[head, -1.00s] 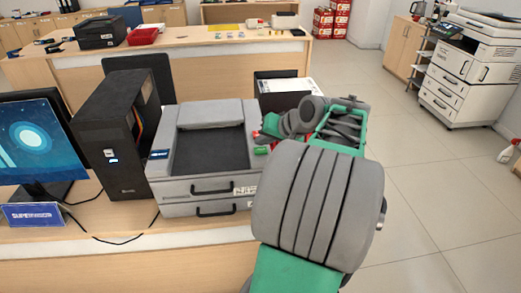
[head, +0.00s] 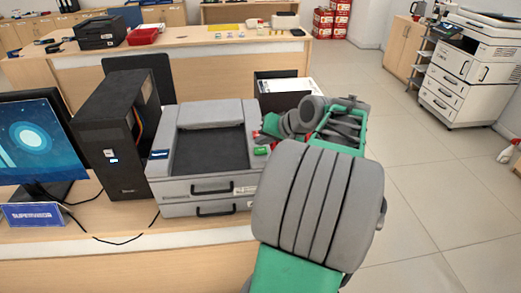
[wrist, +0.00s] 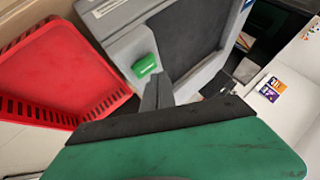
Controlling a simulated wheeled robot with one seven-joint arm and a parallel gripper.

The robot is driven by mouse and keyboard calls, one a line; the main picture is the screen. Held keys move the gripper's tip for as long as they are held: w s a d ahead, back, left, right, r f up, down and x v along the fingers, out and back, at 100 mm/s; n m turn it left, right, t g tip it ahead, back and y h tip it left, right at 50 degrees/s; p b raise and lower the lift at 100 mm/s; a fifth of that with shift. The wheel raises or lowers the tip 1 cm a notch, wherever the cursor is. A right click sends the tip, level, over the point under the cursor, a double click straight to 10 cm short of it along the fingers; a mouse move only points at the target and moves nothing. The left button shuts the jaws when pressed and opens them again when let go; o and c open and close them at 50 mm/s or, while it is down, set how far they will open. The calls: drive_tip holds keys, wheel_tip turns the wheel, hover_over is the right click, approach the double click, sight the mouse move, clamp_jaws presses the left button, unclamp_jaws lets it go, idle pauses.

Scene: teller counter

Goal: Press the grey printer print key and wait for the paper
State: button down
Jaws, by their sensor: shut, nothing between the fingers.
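The grey printer (head: 160,183) stands on the counter left of my arm, with a dark recessed top that is bare. Its green print key (head: 262,151) is at the right edge of the top; in the wrist view the key (wrist: 145,65) is in clear sight on the grey casing. My gripper (wrist: 158,82) is shut and empty, its fingertips close beside the key in the wrist view. I cannot tell if they touch it. In the head view my own arm hides most of the gripper.
A red tray (wrist: 62,70) lies beside the printer in the wrist view. A black computer tower (head: 115,140) and a monitor (head: 35,140) stand left of the printer. A blue sign (head: 33,215) is at the front left. Open floor lies to the right.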

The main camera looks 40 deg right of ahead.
sight(263, 151)
drive_tip(key=shift+f, duration=0.15)
drive_tip(key=shift+f, duration=0.25)
drive_tip(key=shift+f+b, duration=0.45)
drive_tip(key=shift+f, duration=0.05)
idle(0.7)
drive_tip(key=shift+r+p, duration=0.8)
drive_tip(key=shift+r, duration=0.1)
wheel_tip(263, 151, up, 5)
drive_tip(key=p, duration=0.4)
drive_tip(key=shift+r, duration=0.1)
